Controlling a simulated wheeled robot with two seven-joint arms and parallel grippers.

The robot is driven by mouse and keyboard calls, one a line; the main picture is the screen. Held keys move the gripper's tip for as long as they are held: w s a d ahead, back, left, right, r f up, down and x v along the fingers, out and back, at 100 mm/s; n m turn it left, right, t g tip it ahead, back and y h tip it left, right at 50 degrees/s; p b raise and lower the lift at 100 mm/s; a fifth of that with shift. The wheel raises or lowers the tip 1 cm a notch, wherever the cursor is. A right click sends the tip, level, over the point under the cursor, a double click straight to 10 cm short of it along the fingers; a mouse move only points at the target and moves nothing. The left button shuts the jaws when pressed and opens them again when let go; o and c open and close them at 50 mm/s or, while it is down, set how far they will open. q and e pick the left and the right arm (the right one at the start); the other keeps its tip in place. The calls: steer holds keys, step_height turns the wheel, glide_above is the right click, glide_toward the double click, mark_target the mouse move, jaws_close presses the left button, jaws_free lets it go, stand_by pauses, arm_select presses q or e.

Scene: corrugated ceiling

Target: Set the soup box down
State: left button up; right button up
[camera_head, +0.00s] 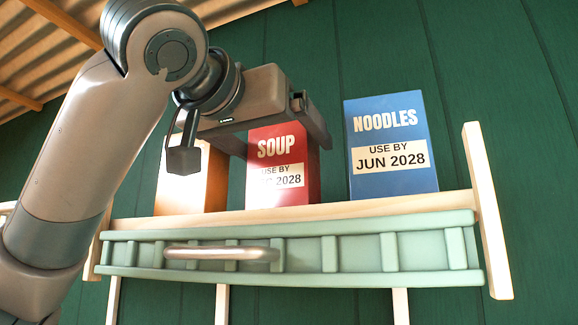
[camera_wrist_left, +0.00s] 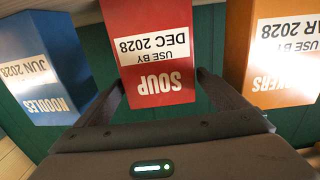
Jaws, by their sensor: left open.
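The red soup box (camera_head: 283,180) stands upright on the wooden shelf (camera_head: 330,210), between an orange box and a blue box. Its label reads SOUP, and in the left wrist view the soup box (camera_wrist_left: 153,75) shows a use-by date of DEC 2028. My left gripper (camera_head: 285,138) is open at the upper part of the soup box. In the left wrist view its fingers (camera_wrist_left: 168,88) are spread on either side of the box, with small gaps. My left gripper and wrist hide part of the box's top and label in the head view. My right gripper is not seen.
A blue noodles box (camera_head: 390,175) stands to the right, with a gap. An orange box (camera_head: 207,180), partly hidden by my arm, stands to the left. A pale green rail (camera_head: 360,255) with a rounded bar (camera_head: 222,253) runs along the shelf front. A green wall is behind.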

arm_select(q)
steer(key=b+v, duration=0.3)
steer(key=v, duration=0.2)
steer(key=shift+s+f, duration=0.15)
steer(key=shift+s, duration=0.05)
steer(key=shift+v, duration=0.75)
stand_by(0.6)
